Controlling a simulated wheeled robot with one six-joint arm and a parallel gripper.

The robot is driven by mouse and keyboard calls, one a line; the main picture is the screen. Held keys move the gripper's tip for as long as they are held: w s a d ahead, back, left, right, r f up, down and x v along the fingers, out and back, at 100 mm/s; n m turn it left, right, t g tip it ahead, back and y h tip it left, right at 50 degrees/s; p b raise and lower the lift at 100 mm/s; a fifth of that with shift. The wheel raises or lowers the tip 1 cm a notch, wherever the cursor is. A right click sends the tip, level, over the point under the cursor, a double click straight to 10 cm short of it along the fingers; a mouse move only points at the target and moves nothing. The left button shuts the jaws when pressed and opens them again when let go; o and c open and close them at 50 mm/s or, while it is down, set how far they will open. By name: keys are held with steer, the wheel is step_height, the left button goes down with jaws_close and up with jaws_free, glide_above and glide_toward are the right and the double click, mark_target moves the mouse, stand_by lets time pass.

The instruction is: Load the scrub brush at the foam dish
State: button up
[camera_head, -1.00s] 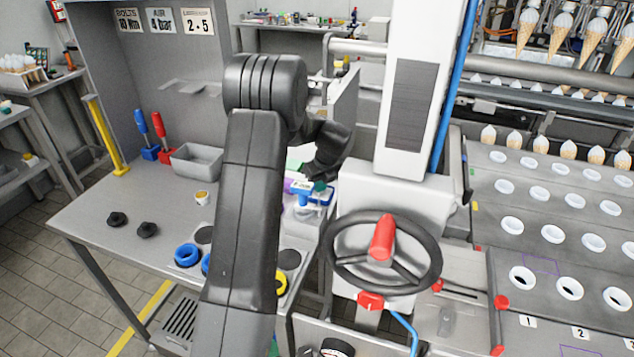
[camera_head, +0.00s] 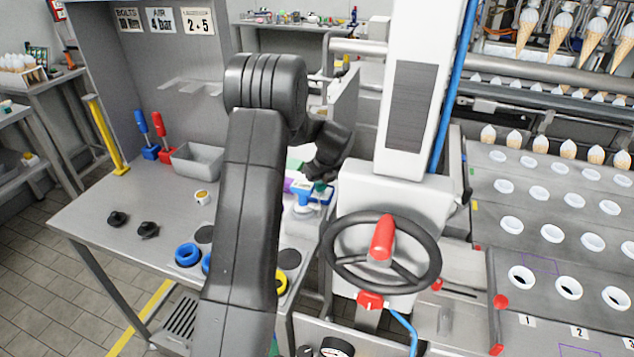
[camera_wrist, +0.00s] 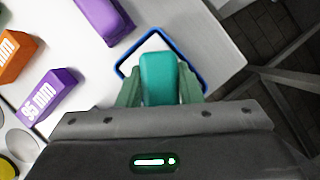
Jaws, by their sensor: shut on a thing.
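The scrub brush (camera_wrist: 158,72) shows as a teal, rounded body in the wrist view. My gripper (camera_wrist: 159,88) is shut on it, with a green finger on each side. The foam dish (camera_wrist: 191,60), with a blue rim and pale inside, lies beneath the brush, which covers its middle. The brush's underside is hidden, so I cannot tell whether it touches the foam. In the head view the dish (camera_head: 318,194) shows at the table's right edge, partly below my gripper (camera_head: 321,184).
Purple blocks (camera_wrist: 47,95) and an orange block (camera_wrist: 20,54) lie left of the dish. A grey bin (camera_head: 197,162) stands farther back. A red-handled wheel (camera_head: 381,240) and white column (camera_head: 415,100) stand close on the right.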

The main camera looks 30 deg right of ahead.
stand_by(0.4)
steer(key=shift+r+p, duration=2.7)
steer(key=shift+r, duration=0.8)
